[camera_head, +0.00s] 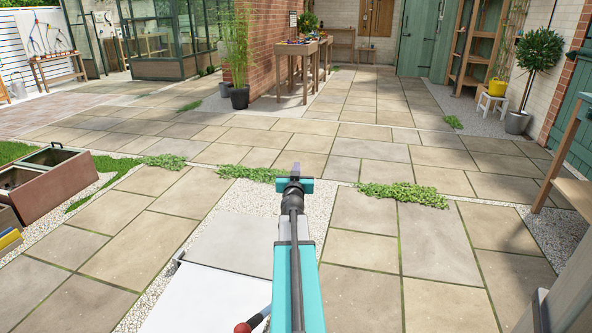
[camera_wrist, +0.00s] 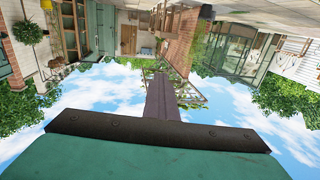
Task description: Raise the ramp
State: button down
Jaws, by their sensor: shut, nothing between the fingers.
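My gripper (camera_head: 292,172) is held out ahead in the middle of the head view, above the paving, and is shut and empty. In the wrist view its closed dark fingers (camera_wrist: 161,98) point away from a black plate and teal body. A flat white panel (camera_head: 195,300), which looks like the ramp, lies low at the lower left of my arm. A dark edge and small bracket run along its far side. A red-ended lever (camera_head: 243,327) shows at the bottom edge, beside the panel. My gripper is well beyond the panel and apart from it. The panel's near end is out of frame.
Brown planter boxes (camera_head: 50,185) stand at the left. A wooden bench (camera_head: 572,170) is at the right. A potted tall plant (camera_head: 237,60), brick wall and work table (camera_head: 300,55) stand farther back. The paving ahead is mostly clear, with low green tufts.

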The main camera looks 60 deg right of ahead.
jog(key=c, duration=1.5)
grip_release()
jog(key=p+v, duration=0.3)
jog(key=v, duration=0.5)
jog(key=shift+s+a+r, duration=0.2)
jog(key=shift+a, duration=0.1)
jog(key=shift+s+a+p, duration=0.2)
jog(key=shift+a+p, duration=0.05)
jog(key=shift+p, duration=0.6)
jog(key=shift+s+a+p, duration=0.1)
jog(key=shift+a+p, duration=0.1)
jog(key=shift+p, duration=0.35)
